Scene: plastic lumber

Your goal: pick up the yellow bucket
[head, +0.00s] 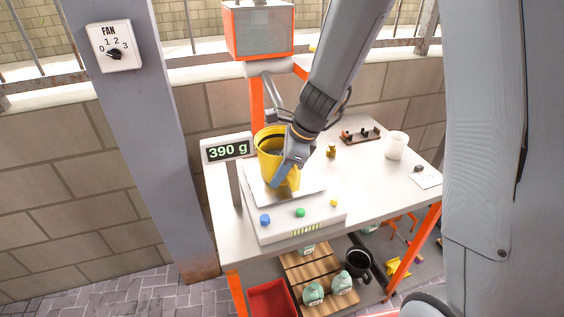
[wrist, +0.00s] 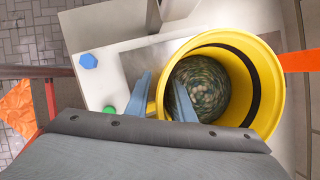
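The yellow bucket (head: 268,146) stands upright on the plate of a white scale (head: 262,229) whose display (head: 228,151) reads 390 g. In the wrist view the bucket (wrist: 268,78) shows a dark band inside and a speckled greenish fill. My gripper (head: 283,178) is at the bucket's near right side, by its yellow handle. In the wrist view my gripper (wrist: 160,95) has its two blue fingers apart, with the bucket's yellow edge or handle between them. The left finger is outside the bucket and the right one overlaps its opening. Contact is hard to tell.
The scale has blue, green and yellow buttons. A white cup (head: 396,146), a small brass weight (head: 331,150) and a dark rack (head: 361,135) stand on the table's right side. An orange-framed machine (head: 258,32) is behind. A grey post (head: 150,140) rises at left.

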